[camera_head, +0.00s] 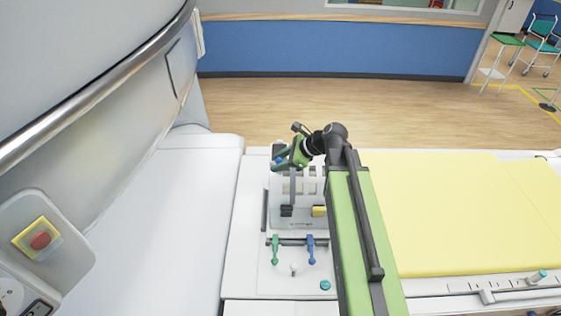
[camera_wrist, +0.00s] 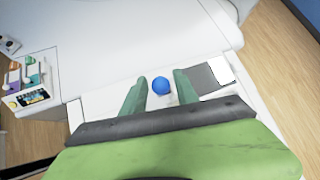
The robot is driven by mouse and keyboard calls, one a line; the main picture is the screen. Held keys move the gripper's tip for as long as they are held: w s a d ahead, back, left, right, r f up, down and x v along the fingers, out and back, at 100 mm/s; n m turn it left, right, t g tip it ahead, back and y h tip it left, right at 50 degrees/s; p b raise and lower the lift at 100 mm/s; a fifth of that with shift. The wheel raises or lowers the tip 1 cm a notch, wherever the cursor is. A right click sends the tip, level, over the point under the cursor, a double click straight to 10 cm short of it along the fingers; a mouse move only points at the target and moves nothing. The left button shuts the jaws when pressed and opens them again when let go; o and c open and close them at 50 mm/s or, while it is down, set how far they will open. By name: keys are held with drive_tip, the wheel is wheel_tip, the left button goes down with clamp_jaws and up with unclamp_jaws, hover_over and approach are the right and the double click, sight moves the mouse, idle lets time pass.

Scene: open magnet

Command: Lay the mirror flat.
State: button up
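My gripper (camera_head: 287,160) is at the far end of the white panel, beside a white slotted frame (camera_head: 299,187). In the wrist view its two green fingers (camera_wrist: 160,92) are apart. A blue ball or knob (camera_wrist: 161,85) shows between them, with a gap on each side. A grey flat piece (camera_wrist: 203,78) with a bright white end (camera_wrist: 221,71) lies just right of the fingers; I cannot tell whether this is the mirror. No mirror is clearly recognisable in the head view, where my arm covers part of the panel.
A green lever (camera_head: 275,248) and a blue lever (camera_head: 311,248) stand on the near panel. A yellow mat (camera_head: 450,215) lies to the right. The white scanner couch (camera_head: 180,220) and a red button (camera_head: 40,241) are at left. Wooden floor is open beyond.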

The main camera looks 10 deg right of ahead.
drive_tip(key=shift+o, duration=0.6)
drive_tip(key=shift+d+r, duration=0.1)
drive_tip(key=shift+r, duration=0.15)
drive_tip(key=p+v, duration=0.5)
drive_tip(key=v, duration=0.2)
drive_tip(key=shift+s, duration=0.15)
drive_tip(key=shift+f, duration=0.15)
